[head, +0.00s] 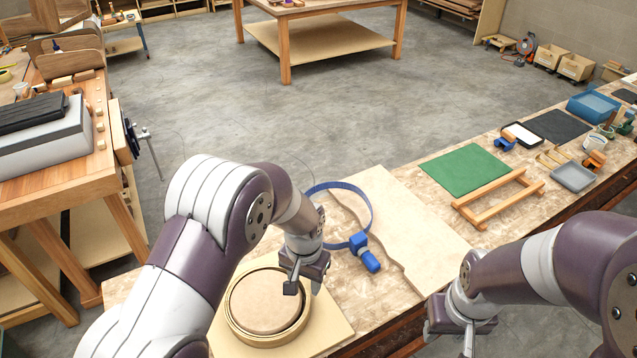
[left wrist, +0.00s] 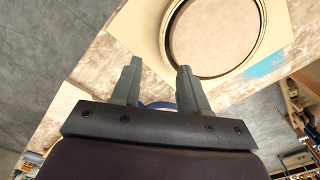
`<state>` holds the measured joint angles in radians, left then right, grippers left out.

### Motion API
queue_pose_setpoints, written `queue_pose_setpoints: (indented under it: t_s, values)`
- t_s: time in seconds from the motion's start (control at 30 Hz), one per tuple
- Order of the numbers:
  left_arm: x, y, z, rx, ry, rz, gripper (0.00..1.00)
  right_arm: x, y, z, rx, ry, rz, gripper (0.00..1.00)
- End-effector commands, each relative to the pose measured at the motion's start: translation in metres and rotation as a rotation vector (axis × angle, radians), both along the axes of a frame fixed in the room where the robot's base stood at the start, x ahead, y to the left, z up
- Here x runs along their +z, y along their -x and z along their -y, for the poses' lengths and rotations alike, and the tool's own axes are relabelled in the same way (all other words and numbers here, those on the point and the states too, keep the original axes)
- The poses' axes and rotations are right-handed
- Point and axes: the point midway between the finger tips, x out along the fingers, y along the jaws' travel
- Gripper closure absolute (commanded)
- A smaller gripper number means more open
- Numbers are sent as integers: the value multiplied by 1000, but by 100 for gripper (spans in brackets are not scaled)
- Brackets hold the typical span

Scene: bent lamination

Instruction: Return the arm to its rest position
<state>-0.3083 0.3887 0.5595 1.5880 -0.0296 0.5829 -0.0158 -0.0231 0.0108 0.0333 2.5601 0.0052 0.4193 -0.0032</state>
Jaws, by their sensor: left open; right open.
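My left gripper (head: 303,287) hangs over the right edge of a round wooden form with a bent strip around it (head: 262,300). Its jaws are apart and empty. In the left wrist view the two fingers (left wrist: 158,72) show nothing between them but bench and a bit of blue band, and the round form (left wrist: 215,38) lies beyond them. The form sits on a square pale board (head: 330,338). My right gripper (head: 449,338) is open and empty at the lower right, by the bench's front edge; it is partly hidden by its own wrist.
A blue strap clamp (head: 366,255) lies on the bench beside a thin sheet (head: 415,235). A green mat (head: 465,170), a wooden frame (head: 497,200), a grey tray (head: 573,177) and a blue bin (head: 592,106) lie further right. A workbench (head: 70,180) stands left; open floor lies between.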

Motion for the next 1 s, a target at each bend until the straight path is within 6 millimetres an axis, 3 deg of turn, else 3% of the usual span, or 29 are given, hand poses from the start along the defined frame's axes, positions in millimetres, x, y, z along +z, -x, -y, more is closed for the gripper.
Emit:
queue_pose_setpoints:
  t_s: [0.13, 0.23, 0.4, 0.53, 0.67, 1.0]
  values:
    - [-6, 10, -3, 4, -1, -12, 56, 0, 0, 0, 0, 0, 0, 57]
    - [1, 45, -19, 32, -4, -40, 56, -4, 0, 0, 0, 0, 0, 57]
    - [32, 110, -71, 172, 14, -9, 56, -22, 0, 0, 0, 0, 0, 57]
    - [48, 145, -98, 269, 28, 40, 56, -32, 0, 0, 0, 0, 0, 57]
    - [59, 143, -112, 328, 38, 99, 56, -36, 0, 0, 0, 0, 0, 57]
    - [60, 143, -111, 326, 37, 93, 56, -34, 0, 0, 0, 0, 0, 57]
